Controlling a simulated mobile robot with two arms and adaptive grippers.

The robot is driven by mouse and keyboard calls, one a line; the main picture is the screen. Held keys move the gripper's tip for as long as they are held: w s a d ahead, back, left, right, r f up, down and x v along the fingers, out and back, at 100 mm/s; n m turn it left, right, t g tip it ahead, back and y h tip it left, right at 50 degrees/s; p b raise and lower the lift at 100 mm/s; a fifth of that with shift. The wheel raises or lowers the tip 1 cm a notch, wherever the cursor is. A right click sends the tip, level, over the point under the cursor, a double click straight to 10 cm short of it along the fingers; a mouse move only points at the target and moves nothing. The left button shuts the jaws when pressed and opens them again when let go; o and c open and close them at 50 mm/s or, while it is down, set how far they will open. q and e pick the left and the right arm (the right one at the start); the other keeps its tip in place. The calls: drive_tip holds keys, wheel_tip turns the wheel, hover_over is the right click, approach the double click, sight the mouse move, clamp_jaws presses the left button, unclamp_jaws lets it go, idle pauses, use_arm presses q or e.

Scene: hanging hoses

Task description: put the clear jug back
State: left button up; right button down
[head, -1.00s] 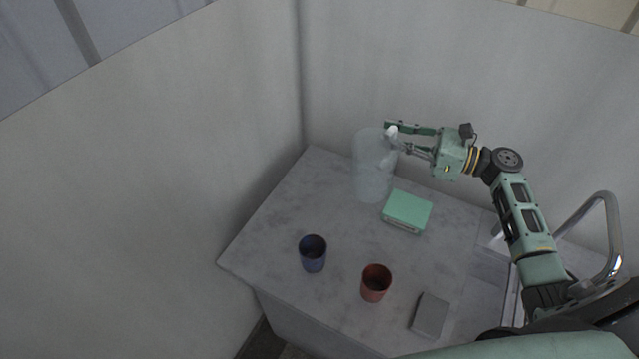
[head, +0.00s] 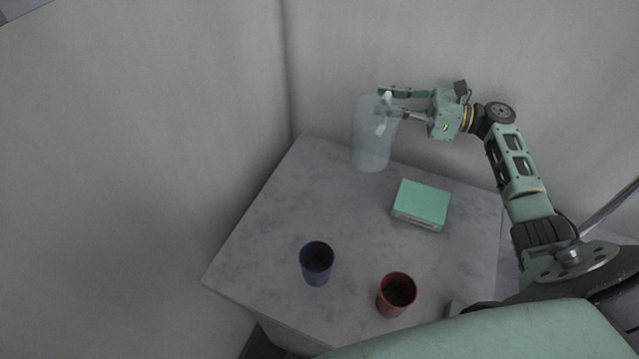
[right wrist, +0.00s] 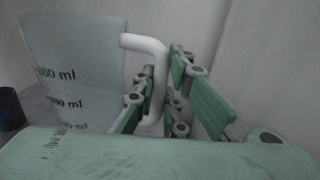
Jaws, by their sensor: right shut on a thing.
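The clear jug (head: 372,140) is upright at the back of the grey counter (head: 275,215), near the wall corner. My right gripper (head: 388,107) is shut on its white handle, which faces right. In the right wrist view, the jug (right wrist: 75,65) shows dark volume marks, and its handle (right wrist: 160,85) lies between my fingers. The jug looks empty. I cannot tell for certain whether its base touches the counter. My left gripper is not in view.
A green box (head: 421,203) lies right of the jug. A blue cup (head: 316,264) and a red cup (head: 396,294) stand at the front. A grey item (head: 457,308) is partly hidden by my body. The counter's left and middle are clear. Pale walls stand behind and at left.

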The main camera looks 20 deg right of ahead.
drive_tip(key=w+a+f+b, duration=0.2)
drive_tip(key=a+f+b, duration=0.1)
drive_tip(key=w+a+f+b, duration=0.2)
drive_tip(key=a+f+b, duration=0.1)
drive_tip(key=f, duration=0.1)
drive_tip(key=w+a+f+b, duration=0.2)
drive_tip(key=a+f, duration=0.2)
drive_tip(key=shift+f+b, duration=0.1)
drive_tip(key=shift+b, duration=0.3)
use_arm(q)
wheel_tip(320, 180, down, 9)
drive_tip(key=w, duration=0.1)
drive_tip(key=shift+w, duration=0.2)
use_arm(e)
drive_tip(key=shift+s, duration=0.1)
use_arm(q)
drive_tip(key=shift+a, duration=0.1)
use_arm(e)
drive_tip(key=c, duration=2.3)
unclamp_jaws()
drive_tip(key=o, duration=0.5)
drive_tip(key=b+v, duration=0.2)
drive_tip(key=v, duration=0.8)
drive_tip(key=shift+s+d, duration=0.2)
drive_tip(key=shift+d, duration=0.05)
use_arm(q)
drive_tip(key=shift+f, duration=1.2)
use_arm(e)
drive_tip(key=shift+s+d, duration=0.4)
drive_tip(key=shift+d, duration=0.15)
